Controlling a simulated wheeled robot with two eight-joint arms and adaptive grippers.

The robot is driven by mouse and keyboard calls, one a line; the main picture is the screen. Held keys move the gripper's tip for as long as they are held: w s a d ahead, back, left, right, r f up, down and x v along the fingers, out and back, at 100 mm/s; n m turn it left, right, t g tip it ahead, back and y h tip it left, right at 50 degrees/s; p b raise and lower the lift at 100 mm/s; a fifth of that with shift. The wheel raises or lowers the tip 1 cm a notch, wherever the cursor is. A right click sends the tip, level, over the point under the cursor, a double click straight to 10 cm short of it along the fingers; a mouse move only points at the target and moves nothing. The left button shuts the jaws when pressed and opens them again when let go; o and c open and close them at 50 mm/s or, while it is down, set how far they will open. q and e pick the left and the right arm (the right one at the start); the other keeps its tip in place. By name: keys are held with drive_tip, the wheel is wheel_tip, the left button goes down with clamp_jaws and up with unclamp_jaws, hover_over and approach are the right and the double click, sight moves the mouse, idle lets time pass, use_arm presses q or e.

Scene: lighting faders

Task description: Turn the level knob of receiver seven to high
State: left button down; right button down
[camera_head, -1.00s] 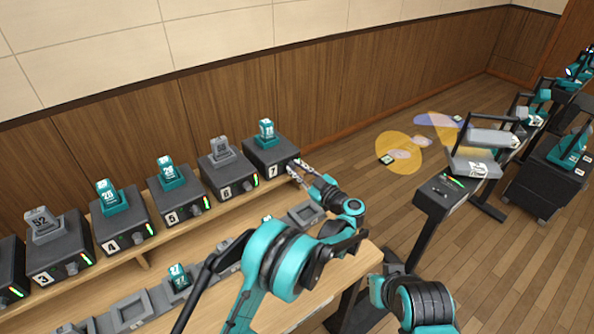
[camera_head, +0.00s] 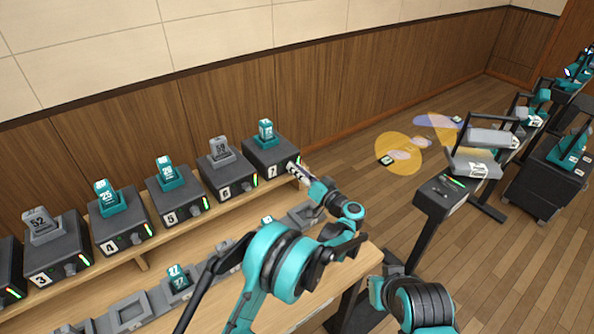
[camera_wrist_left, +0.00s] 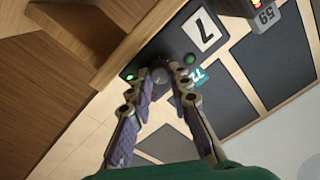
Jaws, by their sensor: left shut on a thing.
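Receiver seven (camera_head: 268,157) is a dark box with a white "7" label, at the right end of the wooden shelf. A teal unit (camera_head: 265,132) stands in its top. My left gripper (camera_head: 297,172) is at its front face, on the knob side. In the left wrist view, the round dark level knob (camera_wrist_left: 160,76) sits between the fingertips of my left gripper (camera_wrist_left: 162,71), which is shut on it. A green light (camera_wrist_left: 189,58) glows beside the knob. The fingers hide the knob in the head view. My right gripper is out of view.
Receivers six (camera_head: 224,171), five (camera_head: 179,192) and four (camera_head: 122,222) stand in a row to the left on the shelf. A table with charging trays (camera_head: 128,312) lies in front, below my left arm.

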use_arm(q)
drive_tip(key=shift+f+m, duration=0.15)
drive_tip(key=shift+m, duration=4.95)
drive_tip(key=shift+t, duration=0.3)
drive_tip(key=c, duration=1.4)
unclamp_jaws()
drive_tip(key=shift+s, duration=0.1)
drive_tip(key=v, duration=0.7)
drive_tip(key=shift+s+d, duration=0.25)
drive_tip(key=shift+s, duration=0.1)
